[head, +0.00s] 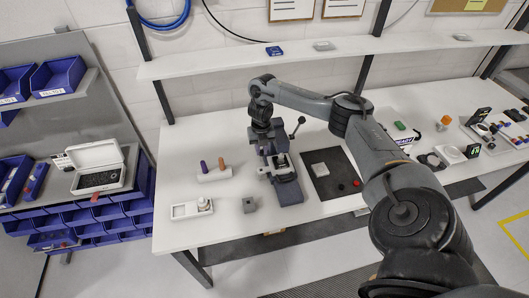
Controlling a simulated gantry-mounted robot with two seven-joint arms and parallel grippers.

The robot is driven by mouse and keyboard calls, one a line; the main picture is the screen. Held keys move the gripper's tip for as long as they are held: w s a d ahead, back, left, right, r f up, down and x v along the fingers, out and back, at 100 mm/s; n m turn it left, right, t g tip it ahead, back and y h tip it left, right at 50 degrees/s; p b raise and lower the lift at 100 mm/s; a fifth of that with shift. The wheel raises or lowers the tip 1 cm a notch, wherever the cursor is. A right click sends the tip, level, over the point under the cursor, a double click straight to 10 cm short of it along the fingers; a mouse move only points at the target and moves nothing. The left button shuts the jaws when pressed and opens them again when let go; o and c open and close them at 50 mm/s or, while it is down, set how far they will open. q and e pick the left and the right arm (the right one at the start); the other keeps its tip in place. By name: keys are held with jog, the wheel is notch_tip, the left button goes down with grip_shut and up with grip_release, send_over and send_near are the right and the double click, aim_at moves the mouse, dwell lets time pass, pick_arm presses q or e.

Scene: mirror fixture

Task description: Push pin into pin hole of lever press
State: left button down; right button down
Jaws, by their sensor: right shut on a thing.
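The lever press (284,186) stands on the white table, with a dark base and a pale metal middle. Its lever with a dark knob (299,121) sticks up to the right. My right gripper (270,148) points down at the top and back of the press, and its arm comes in from the right. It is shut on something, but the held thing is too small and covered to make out. I cannot tell the pin or the pin hole apart at this size. My left gripper is not in view.
A white holder with a purple and an orange handle (214,174), a white tray (191,209) and a small grey block (249,204) stand left of the press. A dark mat (327,187) lies to the right. A shelf (220,62) runs behind. Bare table lies around the holder.

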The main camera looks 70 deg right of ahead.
dwell(0.4)
jog(key=shift+p, duration=0.3)
jog(key=shift+f+b, duration=1.65)
jog(key=shift+f, duration=1.1)
jog(key=shift+p, duration=0.3)
jog(key=shift+f, duration=0.4)
jog(key=shift+f+b, duration=0.65)
